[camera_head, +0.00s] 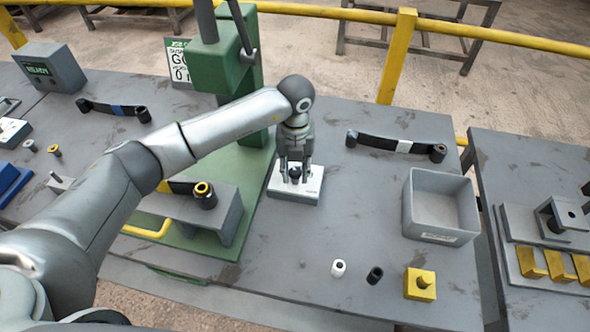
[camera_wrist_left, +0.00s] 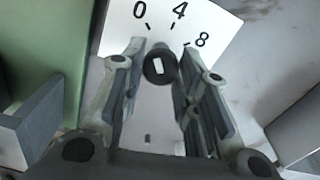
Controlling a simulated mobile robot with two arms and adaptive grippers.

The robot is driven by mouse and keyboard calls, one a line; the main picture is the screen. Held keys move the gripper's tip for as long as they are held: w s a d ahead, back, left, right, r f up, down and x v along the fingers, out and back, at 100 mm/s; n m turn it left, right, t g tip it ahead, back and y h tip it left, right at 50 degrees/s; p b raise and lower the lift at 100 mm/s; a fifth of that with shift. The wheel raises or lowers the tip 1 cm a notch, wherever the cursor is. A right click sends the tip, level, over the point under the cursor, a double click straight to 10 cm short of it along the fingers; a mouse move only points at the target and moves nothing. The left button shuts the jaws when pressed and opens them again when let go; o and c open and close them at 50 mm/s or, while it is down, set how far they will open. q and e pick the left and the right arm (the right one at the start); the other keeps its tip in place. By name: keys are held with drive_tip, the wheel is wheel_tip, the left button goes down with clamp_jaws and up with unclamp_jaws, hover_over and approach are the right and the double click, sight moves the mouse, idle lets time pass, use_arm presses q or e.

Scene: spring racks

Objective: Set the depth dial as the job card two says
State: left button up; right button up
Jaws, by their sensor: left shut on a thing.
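The depth dial is a white plate (camera_head: 308,190) with a dark knob (camera_head: 295,173), flat on the table right of the green press. In the left wrist view the plate (camera_wrist_left: 215,25) shows 0, 4 and 8 with tick marks. The black knob (camera_wrist_left: 160,68) carries a white mark; which tick it points at is hard to tell. My left gripper (camera_head: 294,172) points down with its fingers around the knob, shut on it. The job card (camera_head: 180,62) stands behind the press, partly hidden, its text only partly readable. My right gripper is not in view.
The green press column (camera_head: 243,60) stands close left of the dial. A grey bin (camera_head: 415,208), a dark strap-like part (camera_head: 396,144), a white cylinder (camera_head: 338,267), a black cylinder (camera_head: 375,275) and a yellow block (camera_head: 420,284) lie to the right. The table between is clear.

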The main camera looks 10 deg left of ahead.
sight(296, 171)
use_arm(q)
drive_tip(key=shift+n, duration=1.2)
drive_tip(key=o, duration=1)
drive_tip(key=shift+r, duration=0.15)
wheel_tip(296, 171, up, 12)
